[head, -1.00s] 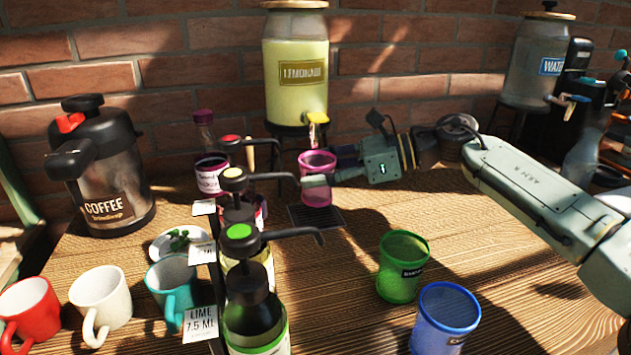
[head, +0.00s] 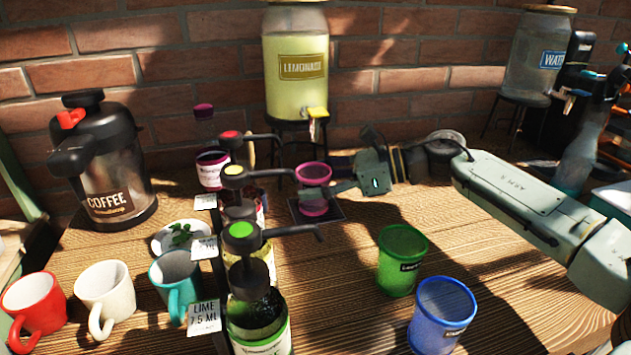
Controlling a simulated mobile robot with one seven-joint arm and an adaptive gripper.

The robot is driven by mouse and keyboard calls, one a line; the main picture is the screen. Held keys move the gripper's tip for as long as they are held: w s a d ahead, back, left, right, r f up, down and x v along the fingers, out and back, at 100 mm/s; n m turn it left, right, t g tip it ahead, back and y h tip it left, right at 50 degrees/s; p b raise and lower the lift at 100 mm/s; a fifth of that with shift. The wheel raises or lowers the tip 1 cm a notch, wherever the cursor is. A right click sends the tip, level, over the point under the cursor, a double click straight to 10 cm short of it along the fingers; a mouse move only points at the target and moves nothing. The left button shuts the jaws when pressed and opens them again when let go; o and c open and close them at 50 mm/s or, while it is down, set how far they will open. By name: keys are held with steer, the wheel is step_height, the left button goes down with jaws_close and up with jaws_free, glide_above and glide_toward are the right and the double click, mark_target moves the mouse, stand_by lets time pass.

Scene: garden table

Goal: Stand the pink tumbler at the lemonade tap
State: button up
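The pink tumbler (head: 313,174) is upright on or just above the dark square mat (head: 332,212) in front of the lemonade dispenser (head: 296,75). The dispenser's yellow tap (head: 318,113) is above and slightly behind the tumbler. My gripper (head: 328,190) reaches in from the right with its fingers at the tumbler's side. It looks closed around the tumbler, though the far finger is hidden. I cannot tell whether the tumbler's base touches the mat.
A green tumbler (head: 402,262) and a blue tumbler (head: 443,315) stand at the front right. Syrup pump bottles (head: 257,325) stand close left, their spouts pointing right. A coffee urn (head: 105,165) and several mugs (head: 105,292) are at the left. A water dispenser (head: 537,55) is at the back right.

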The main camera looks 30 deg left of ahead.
steer(key=o, duration=0.3)
steer(key=shift+o, duration=0.2)
steer(key=shift+r, duration=0.1)
steer(key=shift+r, duration=0.15)
steer(key=b+v, duration=0.2)
steer(key=v, duration=1)
